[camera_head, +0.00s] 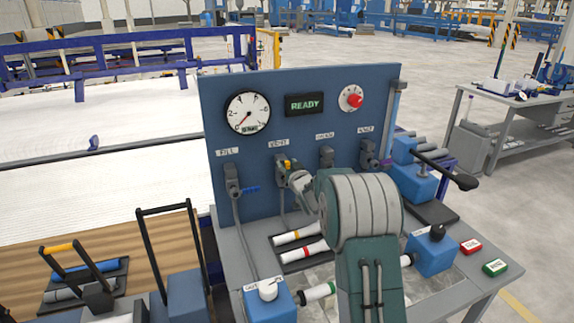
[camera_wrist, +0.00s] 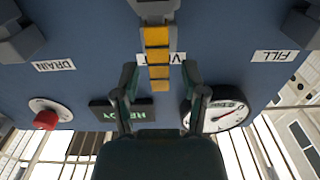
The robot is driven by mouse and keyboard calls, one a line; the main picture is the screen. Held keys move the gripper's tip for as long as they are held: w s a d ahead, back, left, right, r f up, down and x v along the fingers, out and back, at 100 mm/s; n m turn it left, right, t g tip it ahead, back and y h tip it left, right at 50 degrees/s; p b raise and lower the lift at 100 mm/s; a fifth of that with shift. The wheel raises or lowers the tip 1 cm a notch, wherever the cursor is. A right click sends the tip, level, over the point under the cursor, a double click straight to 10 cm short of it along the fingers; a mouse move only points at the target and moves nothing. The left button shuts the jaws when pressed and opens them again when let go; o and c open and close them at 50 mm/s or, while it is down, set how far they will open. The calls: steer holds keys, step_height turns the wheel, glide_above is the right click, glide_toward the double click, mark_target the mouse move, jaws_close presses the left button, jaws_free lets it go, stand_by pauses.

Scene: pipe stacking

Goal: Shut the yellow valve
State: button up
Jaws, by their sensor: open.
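The yellow valve (camera_head: 287,165) is on the blue panel, second from the left, under a label that reads like VENT. In the wrist view, which is upside down, its yellow lever (camera_wrist: 158,60) has dark bands and points up the panel, covering part of the label. My gripper (camera_head: 297,180) is in front of this valve. In the wrist view my gripper (camera_wrist: 159,76) is open, with one finger on each side of the lever. I see a gap on both sides; depth contact cannot be told. My arm hides part of the lower panel.
A FILL valve (camera_head: 233,182) with a blue lever is left of it; two more valves are to the right, the nearer one (camera_head: 328,158) close to my arm. A gauge (camera_head: 248,112), READY display (camera_head: 305,104) and red knob (camera_head: 354,100) sit above. Pipes (camera_head: 300,252) lie on the bench below.

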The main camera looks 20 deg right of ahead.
steer(key=shift+w, duration=0.2)
jaws_close()
steer(key=shift+d, duration=0.1)
steer(key=d+f+m, duration=0.7)
steer(key=m, duration=1.1)
stand_by(0.5)
steer(key=shift+f, duration=0.2)
